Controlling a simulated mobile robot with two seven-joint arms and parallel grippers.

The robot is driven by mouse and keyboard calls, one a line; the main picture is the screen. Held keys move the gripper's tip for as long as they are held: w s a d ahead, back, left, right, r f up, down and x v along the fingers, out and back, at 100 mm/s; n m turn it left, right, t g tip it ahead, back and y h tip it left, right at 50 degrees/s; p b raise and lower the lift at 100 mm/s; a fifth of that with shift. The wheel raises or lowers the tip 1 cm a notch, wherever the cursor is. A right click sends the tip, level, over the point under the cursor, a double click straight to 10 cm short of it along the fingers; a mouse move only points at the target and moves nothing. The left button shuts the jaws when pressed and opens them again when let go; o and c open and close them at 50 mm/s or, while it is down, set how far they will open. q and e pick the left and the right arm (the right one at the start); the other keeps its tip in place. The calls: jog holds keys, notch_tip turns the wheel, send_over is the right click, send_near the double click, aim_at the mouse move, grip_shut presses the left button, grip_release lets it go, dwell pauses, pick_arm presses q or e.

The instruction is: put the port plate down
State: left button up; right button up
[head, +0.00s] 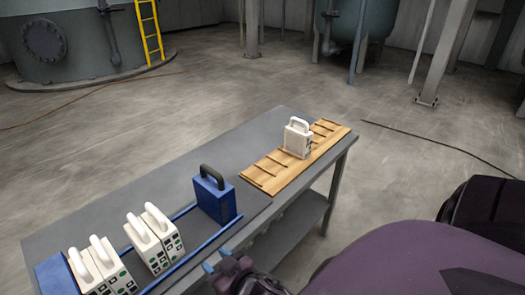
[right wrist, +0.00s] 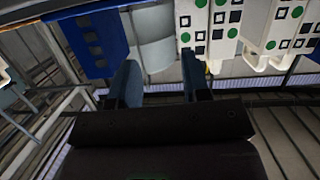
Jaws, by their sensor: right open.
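A white plate with a handle (head: 298,138) stands upright on the slatted wooden board (head: 262,182) at the table's far end. It is apart from the other plates, and I cannot tell for sure that it is the port plate. Several white plates (head: 149,243) with handles and green and black marks stand in the blue press frame (head: 188,214); white plates also show in the right wrist view (right wrist: 208,22). My right gripper (head: 218,264) is open by the table's near edge, in front of the frame, with its blue fingers apart. My left gripper is not in view.
A blue block with a black handle (head: 213,195) stands at the frame's right end, with a gap between it and the white plates. The grey table top (head: 150,190) is bare behind the frame. Tanks and posts stand far back.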

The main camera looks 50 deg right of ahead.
jog(key=s+d+f+g, duration=0.3)
jog(key=s+d+f, duration=0.3)
jog(key=s+f, duration=0.4)
jog(key=shift+s+f+g, duration=0.15)
jog(key=shift+s+g, duration=0.15)
jog(key=shift+s, duration=0.1)
